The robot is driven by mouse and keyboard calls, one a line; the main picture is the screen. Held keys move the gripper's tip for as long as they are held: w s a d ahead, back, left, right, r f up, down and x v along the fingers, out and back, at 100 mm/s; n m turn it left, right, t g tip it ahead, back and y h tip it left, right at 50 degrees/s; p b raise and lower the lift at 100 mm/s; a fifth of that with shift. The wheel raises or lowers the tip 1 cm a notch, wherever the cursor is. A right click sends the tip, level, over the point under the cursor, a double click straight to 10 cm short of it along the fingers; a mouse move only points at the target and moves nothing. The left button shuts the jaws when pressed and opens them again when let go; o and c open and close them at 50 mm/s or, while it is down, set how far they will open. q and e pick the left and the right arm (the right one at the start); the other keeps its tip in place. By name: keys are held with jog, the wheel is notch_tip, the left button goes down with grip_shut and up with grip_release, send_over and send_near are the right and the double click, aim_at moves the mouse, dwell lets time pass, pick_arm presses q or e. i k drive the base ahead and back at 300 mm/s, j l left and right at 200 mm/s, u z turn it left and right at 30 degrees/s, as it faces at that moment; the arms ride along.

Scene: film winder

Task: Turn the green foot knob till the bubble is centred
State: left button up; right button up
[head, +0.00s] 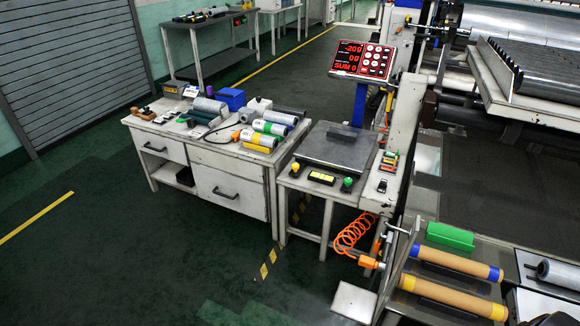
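The green foot knob (347,184) sits at the front right corner of the bench scale (338,147), on a small white table. A yellow foot knob (295,169) is at the scale's front left corner. Between them lies a dark level strip with a yellow vial (321,178); the bubble is too small to make out from here. A dark block (345,130) rests at the back of the scale plate. Neither of my grippers can be made out in the head view.
A red display (362,60) stands behind the scale. A cluttered drawer bench (210,150) adjoins on the left. The winder (490,130) and cores (450,264) stand at right. An orange coiled hose (352,235) hangs at the table's front. Floor at front left is clear.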

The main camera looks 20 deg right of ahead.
aim_at(347, 181)
jog(key=i+j, duration=0.15)
jog(key=i, duration=0.45)
jog(key=i+j+z, duration=0.1)
jog(key=i, duration=0.5)
